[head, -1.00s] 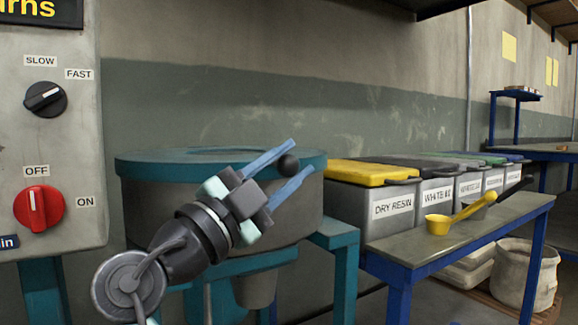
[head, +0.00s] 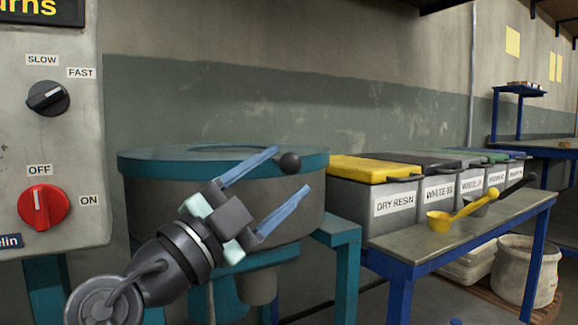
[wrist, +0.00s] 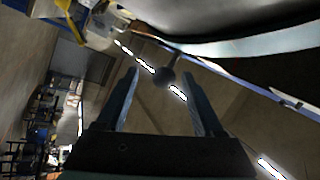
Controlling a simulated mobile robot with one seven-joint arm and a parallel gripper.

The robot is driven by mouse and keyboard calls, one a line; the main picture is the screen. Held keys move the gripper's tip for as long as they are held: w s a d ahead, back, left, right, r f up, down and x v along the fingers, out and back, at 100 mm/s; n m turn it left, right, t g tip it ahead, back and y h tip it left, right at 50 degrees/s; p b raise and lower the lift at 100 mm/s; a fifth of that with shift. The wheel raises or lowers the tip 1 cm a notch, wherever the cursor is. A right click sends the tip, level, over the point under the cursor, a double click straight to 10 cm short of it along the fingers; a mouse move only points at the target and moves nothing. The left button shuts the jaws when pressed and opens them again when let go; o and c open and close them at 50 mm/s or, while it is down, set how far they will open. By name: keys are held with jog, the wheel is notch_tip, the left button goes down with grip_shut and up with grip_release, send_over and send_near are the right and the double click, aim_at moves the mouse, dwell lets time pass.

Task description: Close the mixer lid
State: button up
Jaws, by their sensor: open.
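The mixer (head: 160,200) is a grey drum with a teal top in the head view. Its teal lid (head: 150,160) looks flat across the top, with an inner ring; I cannot tell whether it is fully seated. A black ball knob (head: 290,163) sticks out at the lid's front right edge. My gripper (head: 293,169) is open in front of the drum, its blue fingers pointing up and right towards the knob. In the wrist view the knob (wrist: 165,78) on its thin stem shows between the fingertips, with gaps on both sides.
A grey control panel (head: 60,130) with a black knob and a red knob stands close on the left. Labelled bins (head: 395,200) and a bench (head: 470,225) with a yellow scoop (head: 440,221) are on the right.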

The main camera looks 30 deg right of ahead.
jog(key=p+v, duration=0.2)
jog(key=v, duration=0.8)
jog(key=shift+a, duration=0.25)
